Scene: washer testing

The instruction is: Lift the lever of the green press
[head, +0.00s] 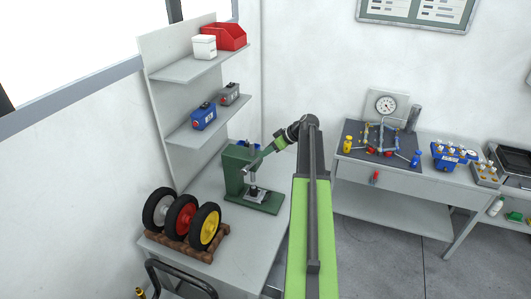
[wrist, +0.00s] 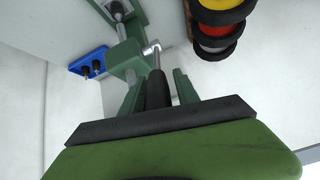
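The green press (head: 236,172) stands on the grey table, with its base plate toward the right. It also shows in the wrist view (wrist: 125,62). Its lever has a silver rod and a black handle (wrist: 156,90). My gripper (wrist: 157,88) reaches the lever from the upper right in the head view (head: 276,144). In the wrist view its two green fingers stand on either side of the black handle, with gaps visible, so it looks open around the handle. The handle's near end is hidden behind the gripper body.
Three wheels (head: 181,216) on a brown rack stand at the table's left front. A blue tray (wrist: 88,62) with small dark parts lies behind the press. Wall shelves (head: 190,128) with boxes rise behind. A second table (head: 420,176) with a gauge rig is at right.

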